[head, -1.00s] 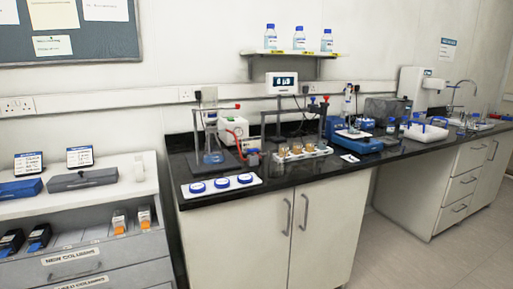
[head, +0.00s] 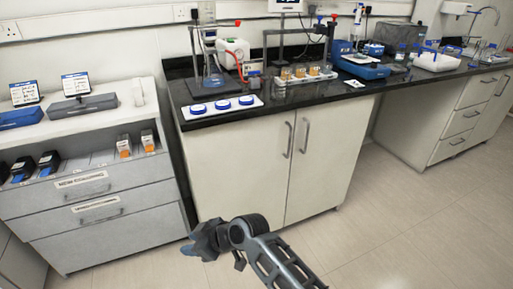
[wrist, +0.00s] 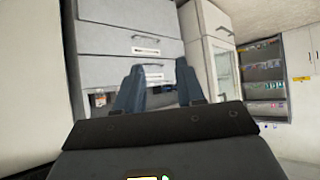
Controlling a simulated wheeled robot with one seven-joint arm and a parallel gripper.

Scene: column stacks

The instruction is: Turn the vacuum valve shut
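A white pump-like box (head: 232,55) with a red hose stands on the dark bench at the back left. A small red-topped fitting (head: 238,23) sits at the end of a stand's arm beside it, and another red knob (head: 333,17) tops the rack further right. I cannot tell which of these is the vacuum valve. My gripper (head: 193,243) is low in front of the bench, well away from these fittings. In the wrist view my gripper (wrist: 160,75) has its two blue-grey fingers apart with nothing between them.
The black bench top (head: 290,105) holds a tray of blue-lidded dishes (head: 222,105) at its front left edge and a vial rack (head: 304,75). A grey drawer unit (head: 90,205) stands left. The floor (head: 400,220) in front is clear.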

